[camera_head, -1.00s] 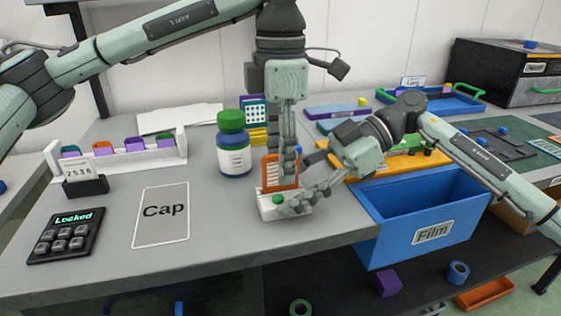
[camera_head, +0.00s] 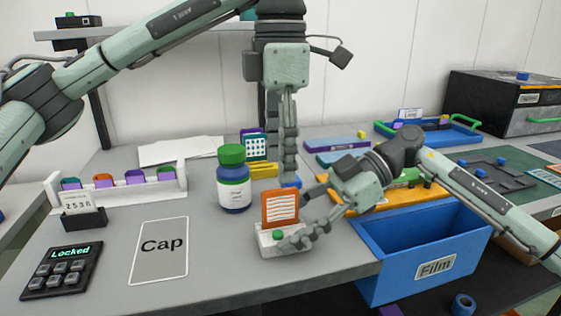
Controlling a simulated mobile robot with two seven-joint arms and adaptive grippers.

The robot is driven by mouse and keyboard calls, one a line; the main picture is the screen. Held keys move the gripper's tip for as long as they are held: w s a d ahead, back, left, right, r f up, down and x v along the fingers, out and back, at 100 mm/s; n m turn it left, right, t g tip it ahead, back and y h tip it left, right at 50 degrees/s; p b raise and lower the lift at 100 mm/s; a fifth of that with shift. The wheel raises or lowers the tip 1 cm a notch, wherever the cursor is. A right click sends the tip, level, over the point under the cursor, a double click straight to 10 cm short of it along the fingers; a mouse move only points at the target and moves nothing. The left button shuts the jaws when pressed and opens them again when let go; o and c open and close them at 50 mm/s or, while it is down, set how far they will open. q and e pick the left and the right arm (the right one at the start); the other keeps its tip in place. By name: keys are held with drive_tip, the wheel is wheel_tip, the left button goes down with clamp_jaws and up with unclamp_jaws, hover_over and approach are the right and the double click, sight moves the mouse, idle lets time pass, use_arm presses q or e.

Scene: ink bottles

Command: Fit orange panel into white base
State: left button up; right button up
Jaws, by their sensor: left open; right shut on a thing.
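The orange panel (camera_head: 280,206) stands upright at the white base (camera_head: 266,243) near the table's front edge. Its lower edge meets the base; I cannot tell how deep it sits. A green knob (camera_head: 278,234) shows on the front of the base. My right gripper (camera_head: 286,243) comes in from the right, low, and is shut on the white base. My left gripper (camera_head: 289,180) points down just above and behind the panel's top edge. It is open and apart from the panel; its fingers overlap in this view.
A blue bottle with green cap (camera_head: 233,180) stands left of the panel. The Cap mat (camera_head: 160,250), the Locked keypad (camera_head: 62,270) and a white rack (camera_head: 120,192) are further left. A blue Film bin (camera_head: 437,268) hangs at the front right. An orange tray (camera_head: 405,199) lies behind it.

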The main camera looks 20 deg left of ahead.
drive_tip(key=o, duration=1)
drive_tip(key=shift+c, duration=0.2)
drive_tip(key=v, duration=1.1)
drive_tip(key=shift+w+d+r, duration=0.2)
drive_tip(key=shift+w+d, duration=0.05)
drive_tip(key=shift+d, duration=0.1)
